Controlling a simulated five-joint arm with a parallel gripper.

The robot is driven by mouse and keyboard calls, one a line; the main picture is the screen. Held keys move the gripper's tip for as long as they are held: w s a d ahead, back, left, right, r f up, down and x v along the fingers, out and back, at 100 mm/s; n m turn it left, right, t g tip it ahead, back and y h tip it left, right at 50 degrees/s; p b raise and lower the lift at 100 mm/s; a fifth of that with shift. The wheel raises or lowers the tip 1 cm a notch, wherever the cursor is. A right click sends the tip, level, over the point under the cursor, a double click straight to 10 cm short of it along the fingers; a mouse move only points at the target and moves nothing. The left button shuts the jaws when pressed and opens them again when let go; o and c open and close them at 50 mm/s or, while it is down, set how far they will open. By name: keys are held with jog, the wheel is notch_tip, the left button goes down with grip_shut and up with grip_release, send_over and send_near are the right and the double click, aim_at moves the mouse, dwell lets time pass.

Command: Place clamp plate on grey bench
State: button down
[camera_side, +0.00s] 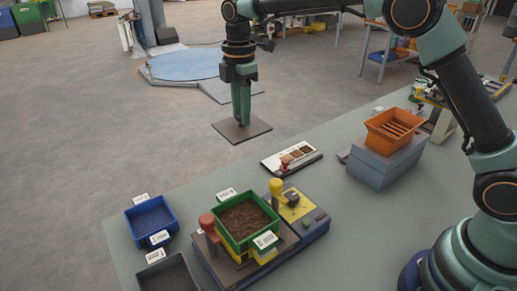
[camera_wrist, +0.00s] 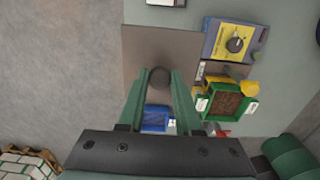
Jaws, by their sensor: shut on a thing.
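The clamp plate, a flat brown-grey square (camera_side: 254,129), hangs roughly level in the air in the side view. It also shows in the wrist view (camera_wrist: 160,48), with a dark round knob between the fingers. My gripper (camera_side: 241,120) points down, its green fingers shut on that knob; they also show in the wrist view (camera_wrist: 159,82). The grey bench (camera_side: 335,225) fills the lower side view. In the picture, the plate appears against the floor past the bench's far edge. In the wrist view it straddles the bench edge. Its exact height is hard to tell.
A green bin of brown material (camera_side: 243,222) sits on a blue and yellow machine (camera_side: 310,221) with red and yellow knobs. A blue tray (camera_side: 152,220) and a dark tray (camera_side: 168,275) stand left. An orange bin (camera_side: 394,130) tops grey-blue blocks (camera_side: 378,168). The bench's front middle is clear.

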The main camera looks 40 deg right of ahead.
notch_tip(320, 180, down, 17)
jog(key=shift+f, duration=0.15)
dwell(0.4)
jog(key=shift+f, duration=0.1)
jog(key=c, duration=0.6)
grip_release()
